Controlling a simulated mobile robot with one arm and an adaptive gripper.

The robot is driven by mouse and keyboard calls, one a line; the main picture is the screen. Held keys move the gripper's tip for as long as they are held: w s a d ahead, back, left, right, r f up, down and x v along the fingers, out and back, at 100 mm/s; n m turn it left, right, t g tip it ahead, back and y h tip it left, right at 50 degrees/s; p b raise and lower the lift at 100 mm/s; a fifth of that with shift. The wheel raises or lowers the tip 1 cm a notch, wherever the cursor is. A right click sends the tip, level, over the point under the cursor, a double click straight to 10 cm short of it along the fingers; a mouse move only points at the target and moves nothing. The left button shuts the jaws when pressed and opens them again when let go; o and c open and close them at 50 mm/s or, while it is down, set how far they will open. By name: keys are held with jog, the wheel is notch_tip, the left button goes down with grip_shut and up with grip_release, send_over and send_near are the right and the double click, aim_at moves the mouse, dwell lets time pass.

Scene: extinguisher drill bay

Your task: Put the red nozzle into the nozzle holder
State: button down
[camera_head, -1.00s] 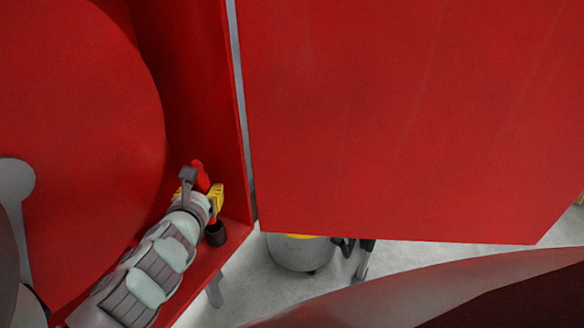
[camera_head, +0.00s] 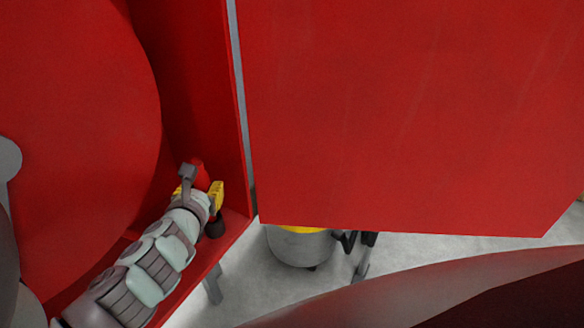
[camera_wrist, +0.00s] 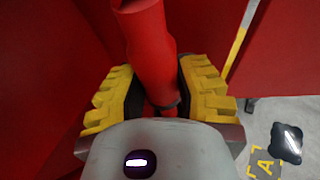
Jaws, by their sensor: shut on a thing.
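The red nozzle (camera_wrist: 152,50) stands between the yellow pads of my gripper (camera_wrist: 163,100), which is shut on it. In the head view the nozzle's red top (camera_head: 201,174) shows above my gripper (camera_head: 203,190), inside the red cabinet near its right wall. A dark cup, which looks like the nozzle holder (camera_head: 216,227), sits on the cabinet floor just below the gripper. The nozzle's lower end is hidden by my gripper, so I cannot tell whether it is in the cup. The holder is not visible in the wrist view.
The red cabinet's right wall (camera_head: 236,130) is close to my gripper. A large red reel disc (camera_head: 80,130) fills the left, and a big red door panel (camera_head: 400,110) the right. A grey bin with a yellow top (camera_head: 298,247) stands on the floor outside.

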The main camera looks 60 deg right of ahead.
jog(key=shift+d+f+b, duration=0.1)
jog(key=shift+f+b, duration=1.85)
jog(key=shift+f, duration=0.05)
jog(key=c, duration=0.7)
grip_release()
jog(key=shift+r, duration=0.15)
